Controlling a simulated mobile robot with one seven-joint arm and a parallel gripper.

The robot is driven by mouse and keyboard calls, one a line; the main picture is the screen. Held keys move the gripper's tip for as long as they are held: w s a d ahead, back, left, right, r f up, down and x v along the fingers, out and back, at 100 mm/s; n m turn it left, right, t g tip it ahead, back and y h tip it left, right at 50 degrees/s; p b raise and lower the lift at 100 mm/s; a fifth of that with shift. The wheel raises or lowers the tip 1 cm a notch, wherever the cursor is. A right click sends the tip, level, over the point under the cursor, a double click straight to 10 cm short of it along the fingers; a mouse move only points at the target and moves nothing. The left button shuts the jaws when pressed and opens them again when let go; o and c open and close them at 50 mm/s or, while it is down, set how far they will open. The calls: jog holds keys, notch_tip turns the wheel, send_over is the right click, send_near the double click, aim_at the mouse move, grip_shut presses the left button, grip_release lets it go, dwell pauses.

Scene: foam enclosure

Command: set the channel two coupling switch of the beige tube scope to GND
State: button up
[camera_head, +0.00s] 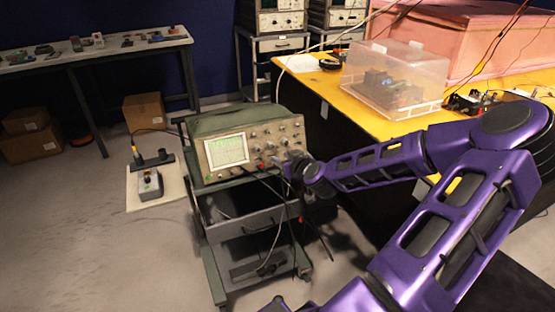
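The beige tube scope (215,135) sits on top of a grey-green cart (212,232), with its lit screen (226,151) at the left of its front panel. Several knobs and sockets (271,137) fill the right part of the panel. My purple arm reaches in from the right, and my gripper (284,164) is at the lower right of the panel, very close to it or touching. The channel two coupling switch is too small to make out, and my gripper may cover it. Whether the fingers are open or shut does not show.
Dark and red leads (262,186) hang from the panel over the cart's front. A yellow-topped bench (310,88) with a clear plastic box (396,80) stands right behind the scope. A grey control box (149,184) lies on a board at left.

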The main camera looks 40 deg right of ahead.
aim_at(274, 154)
jog(key=shift+x, duration=2.25)
jog(key=shift+s, duration=0.1)
jog(key=shift+c, duration=0.2)
grip_shut()
